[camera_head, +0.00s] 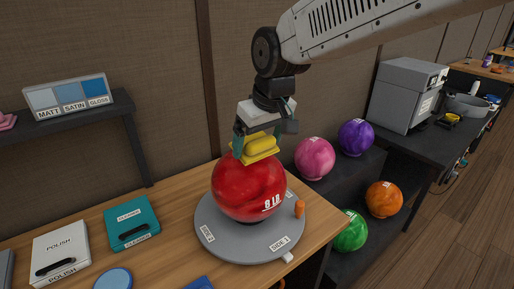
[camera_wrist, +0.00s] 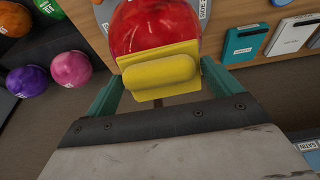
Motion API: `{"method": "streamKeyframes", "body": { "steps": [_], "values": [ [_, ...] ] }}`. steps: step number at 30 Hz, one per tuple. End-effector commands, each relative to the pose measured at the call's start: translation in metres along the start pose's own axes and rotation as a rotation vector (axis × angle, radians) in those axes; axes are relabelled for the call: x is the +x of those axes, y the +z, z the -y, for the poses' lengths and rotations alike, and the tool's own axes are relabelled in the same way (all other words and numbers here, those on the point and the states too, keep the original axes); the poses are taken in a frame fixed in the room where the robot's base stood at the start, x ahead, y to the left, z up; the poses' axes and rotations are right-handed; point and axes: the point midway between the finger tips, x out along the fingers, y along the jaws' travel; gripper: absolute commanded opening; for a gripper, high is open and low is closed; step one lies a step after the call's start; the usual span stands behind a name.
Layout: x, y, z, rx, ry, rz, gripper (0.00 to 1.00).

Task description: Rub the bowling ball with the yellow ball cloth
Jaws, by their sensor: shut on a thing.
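The red bowling ball (camera_head: 247,190), marked "8 LB", sits on a round grey turntable (camera_head: 208,236) on the wooden bench. It also shows at the top of the wrist view (camera_wrist: 155,27). The yellow ball cloth (camera_head: 262,147) has a padded grip on a flat sheet. My gripper (camera_head: 257,143) is shut on the cloth and holds it at the top of the ball. In the wrist view the cloth (camera_wrist: 160,74) lies between my two teal fingers, its far edge overlapping the ball. I cannot tell whether the cloth presses on the ball.
An orange peg (camera_head: 299,209) stands on the turntable's right side. Teal (camera_head: 131,222) and white (camera_head: 61,251) cases lie on the bench to the left. Pink (camera_head: 315,158), purple (camera_head: 356,138), orange (camera_head: 384,199) and green (camera_head: 349,231) balls sit on the rack to the right.

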Motion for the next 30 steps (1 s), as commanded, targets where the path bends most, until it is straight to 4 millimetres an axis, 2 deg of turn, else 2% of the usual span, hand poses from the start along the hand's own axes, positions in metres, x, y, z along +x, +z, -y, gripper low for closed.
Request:
{"method": "streamKeyframes", "body": {
  "steps": [4,17,25,30],
  "values": [
    [-0.011,0.0,0.0,0.0,0.0,-0.002,0.72],
    [-0.015,0.0,0.0,0.0,0.0,-0.001,0.72],
    [-0.037,0.0,0.0,0.0,0.0,-0.002,0.72],
    [-0.042,0.0,0.0,0.0,0.0,0.0,0.72]
  ]
}}
